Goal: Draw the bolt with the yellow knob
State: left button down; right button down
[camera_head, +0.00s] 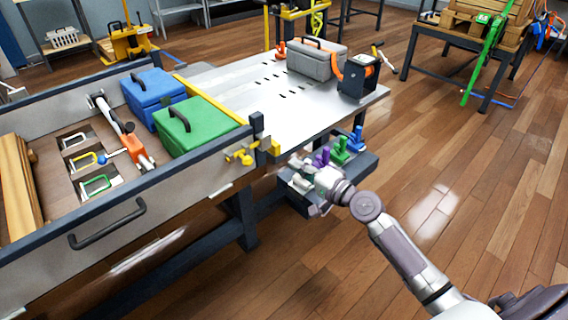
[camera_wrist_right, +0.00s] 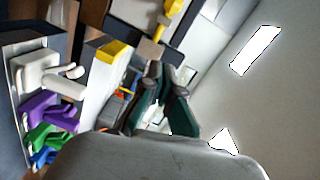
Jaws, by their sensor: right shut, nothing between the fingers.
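The bolt with the yellow knob (camera_head: 240,156) sits on the outer side of the grey-walled crate, at its near right corner. A yellow part at the top of the right wrist view (camera_wrist_right: 172,12) appears to be this knob. My right gripper (camera_head: 306,186) is to the right of and below the bolt, apart from it. My left gripper is not in view.
A dark rack beside my right gripper holds purple (camera_head: 322,157), green (camera_head: 340,150) and blue (camera_head: 355,138) pieces, and a white one (camera_wrist_right: 45,72). The crate holds a blue box (camera_head: 153,90) and a green box (camera_head: 195,125). A grey tabletop (camera_head: 235,85) lies behind.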

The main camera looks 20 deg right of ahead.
aim_at(246, 162)
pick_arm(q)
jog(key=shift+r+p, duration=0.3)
pick_arm(e)
jog(key=w+a+f, duration=0.1)
jog(key=w+a, duration=0.6)
jog(key=shift+w+f, duration=0.15)
jog(key=shift+w, duration=0.1)
jog(key=shift+a, duration=0.15)
